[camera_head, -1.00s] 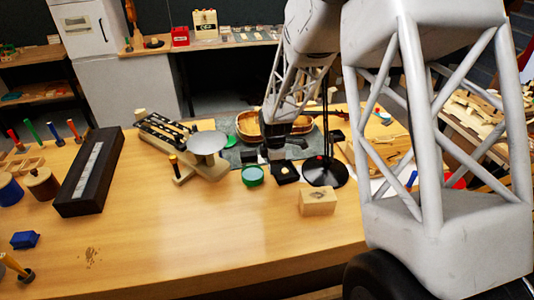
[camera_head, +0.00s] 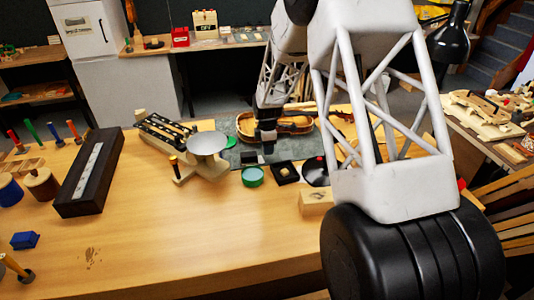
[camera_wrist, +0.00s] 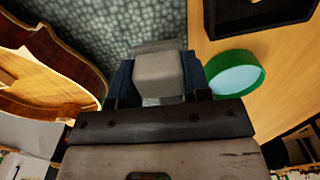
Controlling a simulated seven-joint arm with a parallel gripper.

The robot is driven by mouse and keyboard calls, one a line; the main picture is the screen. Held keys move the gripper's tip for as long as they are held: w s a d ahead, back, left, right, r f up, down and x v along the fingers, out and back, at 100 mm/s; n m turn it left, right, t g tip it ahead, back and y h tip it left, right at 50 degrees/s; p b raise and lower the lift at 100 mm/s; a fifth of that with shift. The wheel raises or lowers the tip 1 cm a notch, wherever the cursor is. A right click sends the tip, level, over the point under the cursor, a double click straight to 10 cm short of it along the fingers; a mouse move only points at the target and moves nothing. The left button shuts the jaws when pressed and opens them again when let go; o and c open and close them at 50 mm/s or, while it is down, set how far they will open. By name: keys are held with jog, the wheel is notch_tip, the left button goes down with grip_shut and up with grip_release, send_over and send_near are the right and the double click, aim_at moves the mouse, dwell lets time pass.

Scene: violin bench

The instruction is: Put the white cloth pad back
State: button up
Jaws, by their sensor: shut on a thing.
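My gripper (camera_head: 267,147) is over the grey-green mat (camera_head: 228,130), in front of the violin body. In the wrist view my gripper (camera_wrist: 158,80) has its dark blue fingers on both sides of a pale, whitish block-like piece (camera_wrist: 158,72), which looks like the white cloth pad. It is held between the fingers, and a greyer part of it shows beyond them. I cannot tell its height above the mat. In the head view the pad is too small to make out clearly.
A green round tin (camera_head: 252,176) with a pale inside and a black square tray (camera_head: 284,172) lie close by. The violin body (camera_wrist: 45,65) is on the other side. A balance with a round pan (camera_head: 207,143) stands left. The front bench is mostly clear.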

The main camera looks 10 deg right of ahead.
jog(key=shift+w+f, duration=0.1)
dwell(0.3)
jog(key=shift+f, duration=1.7)
jog(key=shift+f, duration=0.15)
jog(key=o, duration=0.9)
notch_tip(320, 180, up, 12)
jog(key=shift+r, duration=0.15)
